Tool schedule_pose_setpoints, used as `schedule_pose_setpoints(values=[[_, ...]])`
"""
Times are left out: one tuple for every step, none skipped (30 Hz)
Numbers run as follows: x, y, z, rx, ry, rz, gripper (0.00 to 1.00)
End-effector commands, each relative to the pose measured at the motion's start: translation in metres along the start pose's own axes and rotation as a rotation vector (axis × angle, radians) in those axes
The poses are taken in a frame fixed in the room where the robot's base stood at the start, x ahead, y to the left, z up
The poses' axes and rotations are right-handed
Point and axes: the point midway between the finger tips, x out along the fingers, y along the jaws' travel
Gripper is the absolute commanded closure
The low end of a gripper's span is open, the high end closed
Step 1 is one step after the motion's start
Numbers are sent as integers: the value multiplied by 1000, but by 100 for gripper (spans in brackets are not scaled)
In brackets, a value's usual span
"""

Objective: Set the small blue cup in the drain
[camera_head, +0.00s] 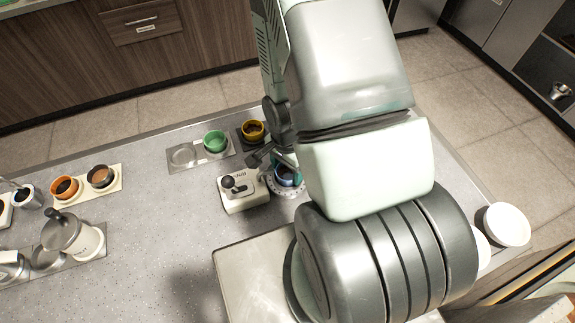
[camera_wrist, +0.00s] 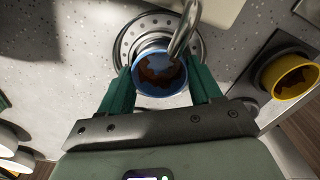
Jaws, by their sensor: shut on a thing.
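The small blue cup (camera_wrist: 158,85) holds dark brown sauce and is between the two green fingers of my gripper (camera_wrist: 160,88) in the wrist view. My gripper is shut on it. The cup is over the round metal drain (camera_wrist: 129,40), whose perforated rim shows around it; I cannot tell whether it touches the drain. In the head view the blue cup (camera_head: 285,178) shows beside my arm, over the drain (camera_head: 279,190), partly hidden by my gripper. A curved metal spout (camera_wrist: 184,32) passes over the cup in the wrist view.
A white box with a black lever (camera_head: 242,188) stands just left of the drain. Behind are a green cup (camera_head: 215,141) and a yellow cup (camera_head: 252,130) in wells. Orange and brown cups, a pitcher (camera_head: 75,237) and metal wells stand left. The counter's middle left is clear.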

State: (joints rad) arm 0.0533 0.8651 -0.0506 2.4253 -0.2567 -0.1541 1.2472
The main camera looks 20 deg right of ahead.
Motion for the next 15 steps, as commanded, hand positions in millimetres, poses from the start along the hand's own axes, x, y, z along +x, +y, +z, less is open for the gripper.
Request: schedule_pose_setpoints(values=[[0, 0, 0, 0, 0, 0, 67], [0, 0, 0, 0, 0, 0, 67], [0, 0, 0, 0, 0, 0, 67], [0, 0, 0, 0, 0, 0, 67], [0, 0, 0, 0, 0, 0, 67], [0, 0, 0, 0, 0, 0, 67], [0, 0, 0, 0, 0, 0, 67], [1, 0, 0, 0, 0, 0, 67], [1, 0, 0, 0, 0, 0, 67], [1, 0, 0, 0, 0, 0, 67], [2, 0, 0, 0, 0, 0, 67], [2, 0, 0, 1, -1, 0, 67], [3, 0, 0, 1, -1, 1, 67], [3, 0, 0, 1, -1, 1, 67], [4, 0, 0, 1, -1, 1, 67]])
